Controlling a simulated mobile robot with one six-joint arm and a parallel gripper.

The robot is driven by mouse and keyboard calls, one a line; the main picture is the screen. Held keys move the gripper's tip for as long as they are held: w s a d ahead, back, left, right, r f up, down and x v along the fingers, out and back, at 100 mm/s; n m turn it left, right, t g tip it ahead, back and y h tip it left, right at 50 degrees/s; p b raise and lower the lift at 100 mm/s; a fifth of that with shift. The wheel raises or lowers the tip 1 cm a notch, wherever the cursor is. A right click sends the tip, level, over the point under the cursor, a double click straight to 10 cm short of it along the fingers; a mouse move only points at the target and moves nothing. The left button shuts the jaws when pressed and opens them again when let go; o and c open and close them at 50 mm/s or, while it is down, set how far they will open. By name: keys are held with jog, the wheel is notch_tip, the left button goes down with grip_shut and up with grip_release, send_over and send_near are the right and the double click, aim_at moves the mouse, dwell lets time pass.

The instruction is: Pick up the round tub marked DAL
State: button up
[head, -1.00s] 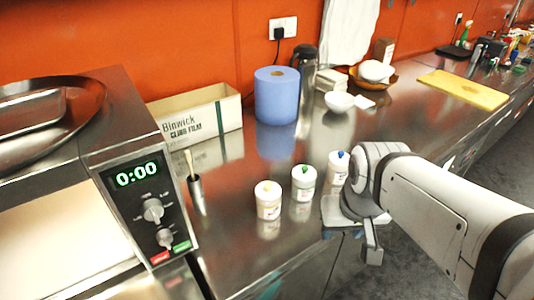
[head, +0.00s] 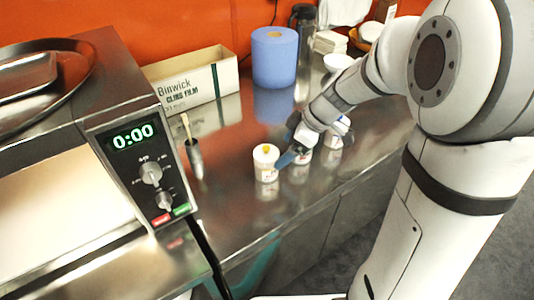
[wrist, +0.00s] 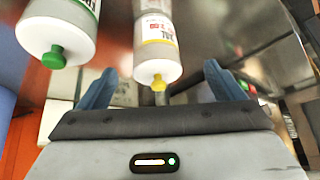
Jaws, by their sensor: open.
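A white round tub with a yellow knob (head: 266,166) stands upright on the steel counter, leftmost of three tubs. In the wrist view this tub (wrist: 158,52) lies ahead between my blue fingers; its label lettering is upside down and hard to read, possibly DAL. My gripper (head: 290,141) is open just right of it, and it also shows in the wrist view (wrist: 160,86). I cannot tell whether a finger touches the tub. A green-knobbed tub (wrist: 58,28) is beside it, outside the left finger; my gripper partly hides it in the head view.
A third tub with a blue knob (head: 336,138) stands farther right, partly behind my arm. A dark cup with a brush (head: 194,158) stands left. A cling film box (head: 195,82) and blue paper roll (head: 274,58) stand behind. The counter (head: 232,205) in front is clear.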

aim_at(269, 161)
jog(key=shift+w+a+f+n, duration=0.25)
jog(key=shift+w+f+n, duration=0.1)
jog(key=shift+w+n, duration=0.2)
jog(key=shift+w+a+f, duration=0.15)
jog(key=shift+a+f, duration=0.05)
jog(key=shift+f, duration=0.05)
jog(key=p+x, duration=0.1)
jog(key=x, duration=0.6)
jog(key=shift+f, duration=0.1)
jog(key=c, duration=1.2)
